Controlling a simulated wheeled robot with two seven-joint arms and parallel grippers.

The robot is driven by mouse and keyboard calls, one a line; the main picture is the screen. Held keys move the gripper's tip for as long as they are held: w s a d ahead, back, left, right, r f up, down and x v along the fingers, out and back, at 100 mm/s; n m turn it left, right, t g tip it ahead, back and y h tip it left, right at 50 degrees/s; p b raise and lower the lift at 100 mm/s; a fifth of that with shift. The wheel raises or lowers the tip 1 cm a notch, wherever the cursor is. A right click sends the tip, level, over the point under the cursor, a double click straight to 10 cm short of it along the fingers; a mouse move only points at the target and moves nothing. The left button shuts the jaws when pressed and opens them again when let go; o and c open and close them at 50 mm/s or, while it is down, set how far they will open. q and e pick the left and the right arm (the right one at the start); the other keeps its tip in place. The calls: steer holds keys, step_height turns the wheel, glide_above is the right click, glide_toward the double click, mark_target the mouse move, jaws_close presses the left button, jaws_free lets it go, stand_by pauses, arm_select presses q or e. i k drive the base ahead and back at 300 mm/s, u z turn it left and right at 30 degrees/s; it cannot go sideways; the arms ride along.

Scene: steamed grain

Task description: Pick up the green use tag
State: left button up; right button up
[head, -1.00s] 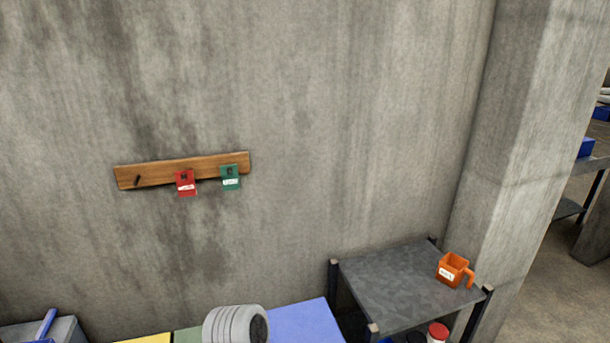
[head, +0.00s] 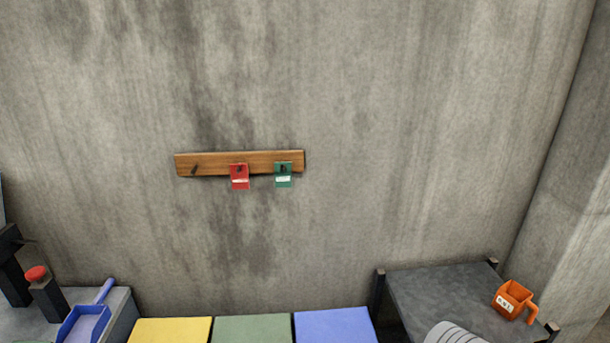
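The green tag (head: 283,175) with a white label hangs on the right peg of a wooden rail (head: 213,164) on the concrete wall. A red tag (head: 239,177) hangs on the middle peg to its left. The left peg (head: 194,170) is bare. Neither of my grippers shows in the head view. A light grey ribbed part, which looks like one of my arm links, shows at the bottom right edge, well below and right of the green tag.
Yellow (head: 170,330), green (head: 252,329) and blue (head: 335,325) panels lie below the rail. A blue scoop (head: 84,325) and a red-topped post (head: 37,274) are at left. An orange cup (head: 512,299) stands on a dark shelf table (head: 430,285) at right. The wall around the tags is clear.

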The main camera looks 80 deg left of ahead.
mark_target(283, 180)
steer(key=i, duration=0.95)
steer(key=u, duration=2.15)
